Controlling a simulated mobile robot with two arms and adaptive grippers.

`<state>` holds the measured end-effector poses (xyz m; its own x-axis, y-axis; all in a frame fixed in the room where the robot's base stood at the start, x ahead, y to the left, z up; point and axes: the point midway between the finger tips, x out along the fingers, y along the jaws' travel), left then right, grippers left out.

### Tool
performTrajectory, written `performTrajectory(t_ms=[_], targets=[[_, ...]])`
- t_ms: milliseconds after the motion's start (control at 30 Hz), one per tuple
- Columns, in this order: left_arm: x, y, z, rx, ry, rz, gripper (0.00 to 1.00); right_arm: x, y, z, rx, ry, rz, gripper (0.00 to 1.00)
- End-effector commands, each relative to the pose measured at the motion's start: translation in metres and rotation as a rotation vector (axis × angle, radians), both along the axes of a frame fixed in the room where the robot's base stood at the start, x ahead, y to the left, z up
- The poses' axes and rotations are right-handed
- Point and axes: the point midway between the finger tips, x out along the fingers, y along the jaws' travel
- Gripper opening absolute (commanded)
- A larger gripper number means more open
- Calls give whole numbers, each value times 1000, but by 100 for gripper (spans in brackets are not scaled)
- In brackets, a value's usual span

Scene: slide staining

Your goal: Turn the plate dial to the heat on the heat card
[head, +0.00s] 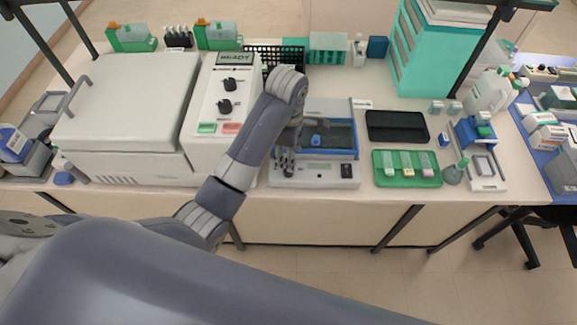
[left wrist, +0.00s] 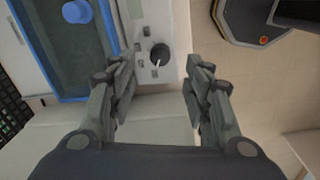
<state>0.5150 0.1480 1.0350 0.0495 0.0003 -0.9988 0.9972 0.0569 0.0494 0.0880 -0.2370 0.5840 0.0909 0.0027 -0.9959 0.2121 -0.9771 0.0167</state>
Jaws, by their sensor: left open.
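The plate dial (left wrist: 160,55) is a round black knob with a white pointer line, on the white front panel of the hot plate (head: 320,183). In the left wrist view the dial lies ahead of my open left gripper (left wrist: 157,85), roughly between its fingers but beyond the tips. Nothing is held. In the head view my left gripper (head: 285,160) is over the left end of that panel and hides the dial. A small white card (head: 362,104) lies behind the black tray; I cannot read it or tell whether it is the heat card. My right gripper is not in view.
A blue-framed tray (head: 328,154) sits on the plate behind the panel. A large white machine (head: 130,100) with a knobbed panel (head: 225,105) stands left. A green slide tray (head: 405,181) and a black tray (head: 397,126) lie right.

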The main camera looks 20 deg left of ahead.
Motion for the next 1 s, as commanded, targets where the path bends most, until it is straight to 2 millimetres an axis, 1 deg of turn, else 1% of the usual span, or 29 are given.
performTrajectory(t_ms=[33,67,100,133,300,500,767,800,833,867,900,967,1000], targets=[[-1,2,-18,6,7,0,46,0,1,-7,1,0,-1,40],[-1,2,-24,6,7,0,46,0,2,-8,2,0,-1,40],[-1,3,-26,7,8,0,46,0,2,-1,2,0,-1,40],[0,3,-31,6,7,0,46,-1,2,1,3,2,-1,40],[1,2,-56,5,6,0,46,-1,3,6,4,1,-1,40],[2,2,-69,5,3,1,46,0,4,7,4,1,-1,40],[3,2,-71,4,2,0,46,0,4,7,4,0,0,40],[3,2,-71,4,2,0,41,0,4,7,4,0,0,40],[3,2,-71,4,2,0,34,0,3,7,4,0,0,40],[3,2,-71,4,2,0,27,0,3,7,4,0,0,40],[3,2,-71,4,2,0,18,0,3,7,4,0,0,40],[3,2,-71,4,2,0,5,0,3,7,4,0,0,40],[2,2,-71,4,2,0,0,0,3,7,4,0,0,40]])
